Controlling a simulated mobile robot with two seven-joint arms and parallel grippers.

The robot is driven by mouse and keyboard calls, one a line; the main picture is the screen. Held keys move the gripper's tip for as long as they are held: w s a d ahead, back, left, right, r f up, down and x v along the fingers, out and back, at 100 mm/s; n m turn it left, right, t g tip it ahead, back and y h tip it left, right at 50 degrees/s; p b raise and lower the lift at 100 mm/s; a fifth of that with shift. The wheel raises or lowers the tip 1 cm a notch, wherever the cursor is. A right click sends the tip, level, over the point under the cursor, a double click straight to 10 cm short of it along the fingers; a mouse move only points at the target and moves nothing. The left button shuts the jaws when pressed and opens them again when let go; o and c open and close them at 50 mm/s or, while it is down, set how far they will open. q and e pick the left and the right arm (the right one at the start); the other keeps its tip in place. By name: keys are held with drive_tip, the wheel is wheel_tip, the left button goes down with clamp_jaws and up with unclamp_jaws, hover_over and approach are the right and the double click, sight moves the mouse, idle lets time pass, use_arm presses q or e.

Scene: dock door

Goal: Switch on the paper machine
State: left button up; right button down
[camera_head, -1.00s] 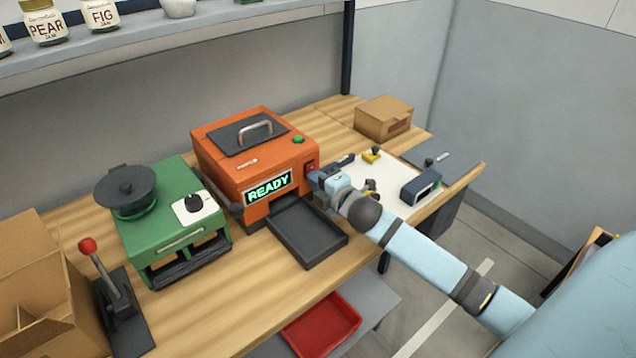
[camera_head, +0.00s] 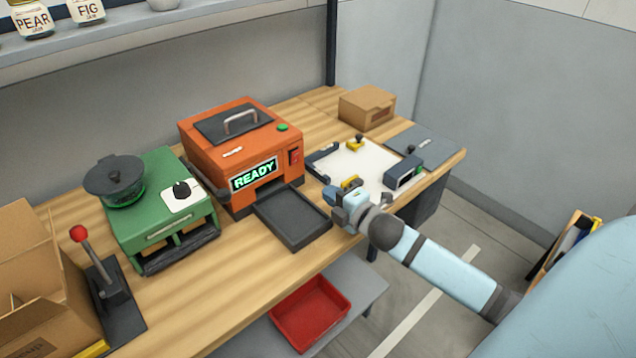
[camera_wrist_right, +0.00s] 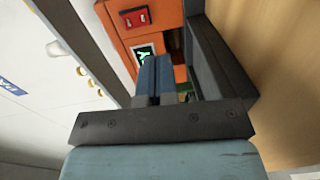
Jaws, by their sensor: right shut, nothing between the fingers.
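The orange paper machine (camera_head: 240,155) stands on the wooden bench, with a lit display (camera_head: 254,175) reading READY in green. A red switch (camera_head: 295,157) is on its front at the right, and a green button (camera_head: 282,127) is on top. The red switch also shows in the right wrist view (camera_wrist_right: 134,18). A dark tray (camera_head: 292,217) sticks out below the display. My right gripper (camera_head: 336,196) is right of the tray, in front of the machine and apart from it. Its fingers (camera_wrist_right: 153,82) are shut and empty. My left gripper is not in view.
A green machine (camera_head: 165,212) with a black pot stands to the left, beside a red-knobbed lever (camera_head: 107,270). A white board (camera_head: 365,165) with a dark clamp-like device (camera_head: 403,171) lies to the right. A cardboard box (camera_head: 367,107) is behind it. A red bin (camera_head: 310,312) sits on the lower shelf.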

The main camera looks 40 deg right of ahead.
drive_tip(key=shift+s, duration=1.45)
